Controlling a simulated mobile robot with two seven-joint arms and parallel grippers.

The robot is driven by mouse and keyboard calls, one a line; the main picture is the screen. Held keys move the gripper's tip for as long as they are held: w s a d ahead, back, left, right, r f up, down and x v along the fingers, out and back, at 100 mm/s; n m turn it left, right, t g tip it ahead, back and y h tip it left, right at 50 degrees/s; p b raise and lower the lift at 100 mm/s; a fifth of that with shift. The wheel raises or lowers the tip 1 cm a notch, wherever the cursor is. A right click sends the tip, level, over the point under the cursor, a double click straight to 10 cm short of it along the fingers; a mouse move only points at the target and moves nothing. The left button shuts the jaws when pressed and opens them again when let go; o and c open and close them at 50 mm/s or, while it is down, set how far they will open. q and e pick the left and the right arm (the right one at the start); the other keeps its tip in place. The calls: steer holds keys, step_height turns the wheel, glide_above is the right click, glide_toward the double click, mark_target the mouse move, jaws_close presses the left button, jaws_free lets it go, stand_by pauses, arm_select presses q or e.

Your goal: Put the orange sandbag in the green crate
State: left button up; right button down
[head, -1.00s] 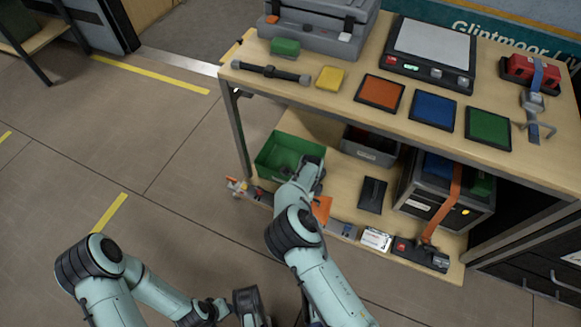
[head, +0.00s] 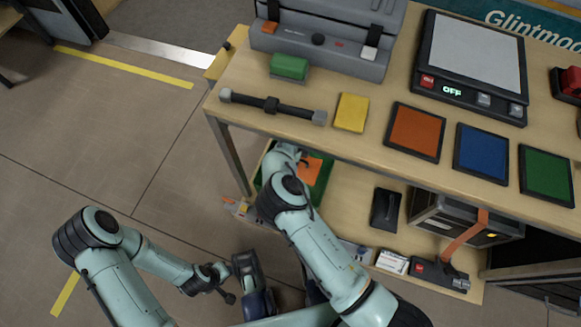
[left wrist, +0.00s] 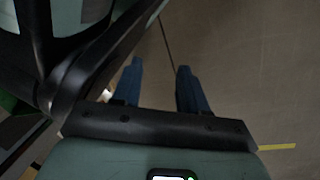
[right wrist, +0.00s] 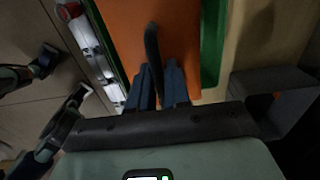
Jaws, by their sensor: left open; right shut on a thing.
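The orange sandbag (head: 311,170) is at the green crate (head: 264,170) on the lower shelf, with green rim showing around it in the head view. In the right wrist view the sandbag (right wrist: 178,28) has green crate wall (right wrist: 213,45) on its right side and a dark strap (right wrist: 152,50) rising from it. My right gripper (right wrist: 160,85) is shut on this strap. Whether the bag touches the crate floor cannot be told. My right arm hides part of the crate in the head view. My left gripper (left wrist: 159,85) is open and empty above the floor.
The upper tabletop (head: 375,92) overhangs the shelf (head: 350,200). It carries a dark bar (head: 272,105), a yellow pad (head: 351,112), coloured panels and a scale (head: 470,60). A black case (head: 386,208) and strapped box (head: 455,215) stand right of the crate. A table leg (head: 228,155) is left.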

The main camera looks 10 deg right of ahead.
steer(key=shift+w+f, duration=0.1)
steer(key=shift+w, duration=0.3)
step_height(320, 180, down, 5)
steer(key=shift+r+b, duration=0.1)
steer(key=shift+b, duration=0.75)
arm_select(q)
steer(key=s+f+g+b, duration=0.1)
steer(key=s+f+g, duration=0.1)
steer(key=s, duration=0.3)
steer(key=shift+a+f, duration=0.35)
steer(key=shift+f, duration=0.25)
arm_select(e)
step_height(320, 180, down, 5)
steer(key=shift+w+r, duration=0.1)
steer(key=shift+f, duration=0.65)
steer(key=c, duration=1.1)
jaws_free()
